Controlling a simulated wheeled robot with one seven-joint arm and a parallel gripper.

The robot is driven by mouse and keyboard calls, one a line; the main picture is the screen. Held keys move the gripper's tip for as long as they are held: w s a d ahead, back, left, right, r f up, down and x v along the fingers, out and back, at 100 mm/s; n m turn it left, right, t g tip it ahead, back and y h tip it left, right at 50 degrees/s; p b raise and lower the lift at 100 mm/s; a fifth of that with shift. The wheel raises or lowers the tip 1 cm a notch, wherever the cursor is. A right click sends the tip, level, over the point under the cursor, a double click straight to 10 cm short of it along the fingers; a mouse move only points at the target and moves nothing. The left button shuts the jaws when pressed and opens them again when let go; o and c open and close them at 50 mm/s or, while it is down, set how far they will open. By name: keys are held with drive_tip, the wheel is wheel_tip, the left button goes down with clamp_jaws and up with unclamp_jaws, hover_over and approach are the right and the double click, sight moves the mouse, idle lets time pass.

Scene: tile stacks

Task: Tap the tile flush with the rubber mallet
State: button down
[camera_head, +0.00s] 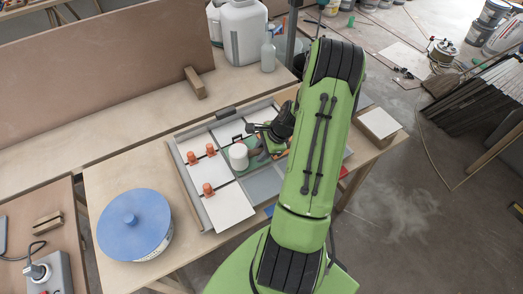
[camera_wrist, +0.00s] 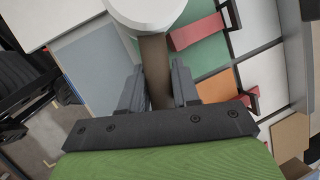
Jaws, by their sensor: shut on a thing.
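My gripper (camera_wrist: 157,84) is shut on the brown handle (camera_wrist: 153,54) of the rubber mallet. The mallet's white head (camera_wrist: 146,10) is cut by the top edge of the wrist view. In the head view the white head (camera_head: 238,155) stands over a green area in the tray, with my gripper (camera_head: 262,146) just right of it. The green tile (camera_wrist: 206,58) shows beside and partly behind the mallet. I cannot tell whether the head touches it or whether the tile is level. White tiles (camera_head: 229,206) lie around it in the framed tray (camera_head: 184,180).
Several orange clips (camera_head: 207,189) stand on the tile joints. A blue round tub (camera_head: 134,222) stands at left, a white jug (camera_head: 240,30) behind. A wooden block (camera_head: 195,82) is behind the tray.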

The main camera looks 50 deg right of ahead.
drive_tip(key=shift+f+b, duration=0.5)
drive_tip(key=shift+f, duration=0.75)
wheel_tip(320, 180, up, 3)
drive_tip(key=shift+r+p, duration=0.15)
drive_tip(key=shift+p, duration=1.05)
drive_tip(key=shift+f, duration=0.25)
wheel_tip(320, 180, down, 3)
drive_tip(key=b, duration=0.3)
drive_tip(key=shift+r, duration=0.15)
